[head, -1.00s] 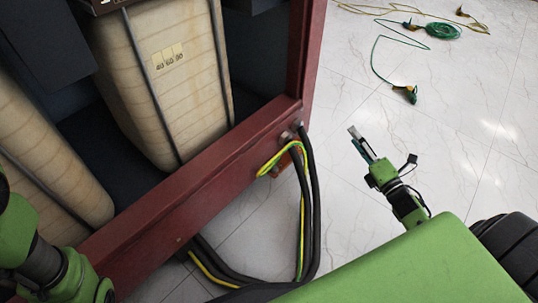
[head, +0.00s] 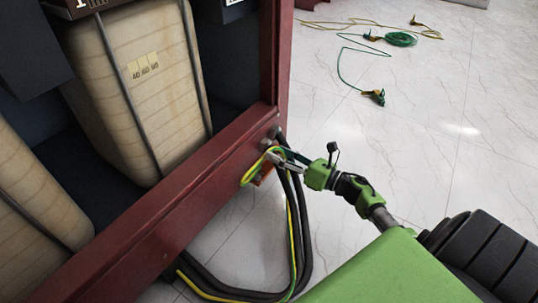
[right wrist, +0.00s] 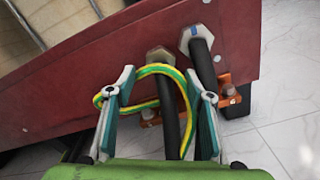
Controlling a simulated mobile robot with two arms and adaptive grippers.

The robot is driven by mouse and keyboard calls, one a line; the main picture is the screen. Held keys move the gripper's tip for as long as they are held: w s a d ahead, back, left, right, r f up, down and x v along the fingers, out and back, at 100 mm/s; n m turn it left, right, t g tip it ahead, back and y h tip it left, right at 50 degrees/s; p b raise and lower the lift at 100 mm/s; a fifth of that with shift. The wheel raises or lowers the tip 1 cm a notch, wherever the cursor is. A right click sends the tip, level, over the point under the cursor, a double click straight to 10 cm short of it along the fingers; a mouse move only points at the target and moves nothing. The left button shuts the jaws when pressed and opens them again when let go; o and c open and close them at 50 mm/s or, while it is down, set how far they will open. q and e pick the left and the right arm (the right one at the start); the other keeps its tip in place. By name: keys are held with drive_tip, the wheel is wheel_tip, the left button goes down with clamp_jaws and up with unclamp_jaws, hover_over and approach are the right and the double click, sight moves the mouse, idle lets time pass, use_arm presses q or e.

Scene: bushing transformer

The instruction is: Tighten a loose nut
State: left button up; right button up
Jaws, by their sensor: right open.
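My right gripper (head: 283,160) is at the lower corner of the dark red transformer frame (head: 190,190). In the right wrist view it is open (right wrist: 158,76), with one finger on each side of a black cable and part of a yellow-green wire loop (right wrist: 152,69). Beyond the fingertips, two hexagonal nuts, a tan-grey one (right wrist: 160,57) and a silver one (right wrist: 194,38), sit where black cables meet the frame. Orange brackets with small bolts (right wrist: 228,90) sit below. I cannot tell which nut is loose. My left gripper is not in view.
Black cables and the yellow-green wire (head: 293,225) hang from the frame corner to the floor. Tan wound coils (head: 130,90) stand inside the frame.

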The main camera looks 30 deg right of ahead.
sight(267, 148)
drive_tip(key=shift+b+x, duration=0.6)
drive_tip(key=shift+x, duration=1.45)
drive_tip(key=c, duration=1.1)
